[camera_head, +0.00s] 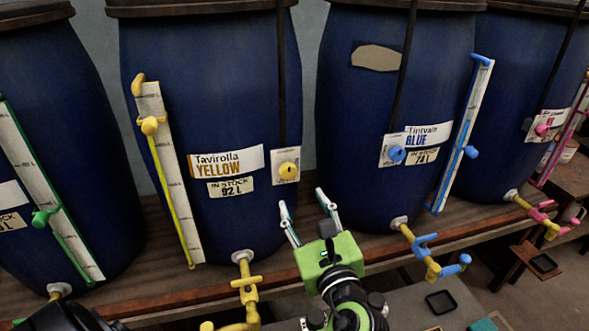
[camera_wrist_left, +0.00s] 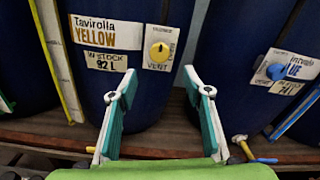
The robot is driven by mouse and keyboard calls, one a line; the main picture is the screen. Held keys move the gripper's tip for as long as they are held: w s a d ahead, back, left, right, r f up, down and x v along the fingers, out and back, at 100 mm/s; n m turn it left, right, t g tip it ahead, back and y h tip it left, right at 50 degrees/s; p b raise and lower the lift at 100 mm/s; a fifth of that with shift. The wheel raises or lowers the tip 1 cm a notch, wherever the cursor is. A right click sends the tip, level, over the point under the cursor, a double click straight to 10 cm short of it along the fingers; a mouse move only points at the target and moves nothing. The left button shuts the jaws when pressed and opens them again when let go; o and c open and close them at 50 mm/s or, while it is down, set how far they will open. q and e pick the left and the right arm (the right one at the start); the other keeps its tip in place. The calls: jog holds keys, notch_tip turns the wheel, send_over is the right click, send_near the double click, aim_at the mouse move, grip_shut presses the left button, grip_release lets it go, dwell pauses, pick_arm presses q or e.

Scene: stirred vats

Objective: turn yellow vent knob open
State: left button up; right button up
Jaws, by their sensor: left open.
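The yellow vent knob (camera_head: 289,171) is a round knob on a small white plate on the front of the blue vat labelled Tavirolla YELLOW (camera_head: 215,110). In the left wrist view the knob (camera_wrist_left: 160,52) shows a dark mark on its face, and the plate reads VENT. My left gripper (camera_head: 303,200) is open and empty, below and a little right of the knob in the head view. In the left wrist view its fingers (camera_wrist_left: 159,88) point toward the vat, with the knob beyond the gap between them. They are not touching it. My right gripper is not in view.
A yellow sight-tube gauge (camera_head: 165,170) and yellow outlet tap (camera_head: 246,284) are on the yellow vat. The wooden shelf edge (camera_head: 180,297) runs below the vats.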

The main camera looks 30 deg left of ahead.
aim_at(289, 174)
pick_arm(q)
jog(key=p+x, duration=0.1)
jog(key=x, duration=1)
jog(key=shift+w+a+p, duration=0.1)
jog(key=shift+p, duration=0.3)
jog(key=c, duration=1.1)
